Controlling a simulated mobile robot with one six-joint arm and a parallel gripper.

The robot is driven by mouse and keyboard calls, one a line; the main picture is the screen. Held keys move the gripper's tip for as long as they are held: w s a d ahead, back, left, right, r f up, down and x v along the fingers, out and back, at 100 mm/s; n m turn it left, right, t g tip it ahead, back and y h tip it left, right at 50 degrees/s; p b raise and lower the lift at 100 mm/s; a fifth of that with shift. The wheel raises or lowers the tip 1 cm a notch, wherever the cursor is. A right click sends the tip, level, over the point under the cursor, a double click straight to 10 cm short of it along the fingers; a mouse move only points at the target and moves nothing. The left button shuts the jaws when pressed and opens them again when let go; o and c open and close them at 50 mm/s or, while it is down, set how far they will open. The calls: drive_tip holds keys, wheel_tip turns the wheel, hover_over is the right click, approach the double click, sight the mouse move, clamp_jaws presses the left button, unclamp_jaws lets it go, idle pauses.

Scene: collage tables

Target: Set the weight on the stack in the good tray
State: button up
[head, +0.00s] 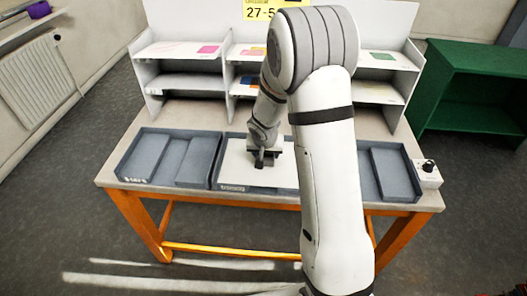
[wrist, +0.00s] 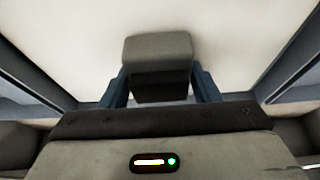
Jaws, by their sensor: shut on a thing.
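In the wrist view a grey block, the weight (wrist: 158,48), sits between the two blue fingers of my gripper (wrist: 160,88). In the head view my gripper (head: 266,160) points down over the white stack (head: 238,168) in the middle tray (head: 228,187). The weight is hard to make out there, being small and dark at the fingertips. White sheet surface fills the wrist view behind the weight. I cannot tell whether the weight touches the stack. The middle tray's front label is too small to read surely, and my arm hides its right part.
A grey divided tray (head: 128,172) stands at left on the table (head: 190,112), another (head: 412,180) at right, partly behind my arm. A white control box with a black knob (head: 427,174) sits at the right edge. White shelves (head: 180,66) with coloured cards stand behind.

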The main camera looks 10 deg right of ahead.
drive_tip(key=o, duration=1.5)
drive_tip(key=shift+s, duration=0.1)
drive_tip(key=p+v, duration=0.1)
drive_tip(key=v, duration=0.6)
drive_tip(key=shift+a+r, duration=0.1)
drive_tip(key=shift+r, duration=0.1)
drive_tip(key=s+r+n, duration=0.1)
drive_tip(key=s+r, duration=0.4)
drive_tip(key=s, duration=0.3)
drive_tip(key=s+r+n+g+y, duration=0.1)
drive_tip(key=s+r, duration=0.3)
drive_tip(key=s, duration=0.5)
drive_tip(key=s+r+n, duration=0.1)
drive_tip(key=s+r, duration=0.4)
drive_tip(key=s, duration=0.4)
drive_tip(key=shift+s+d+r+n+g, duration=0.1)
drive_tip(key=shift+d+r+n+g, duration=0.1)
drive_tip(key=shift+r+n+g, duration=0.1)
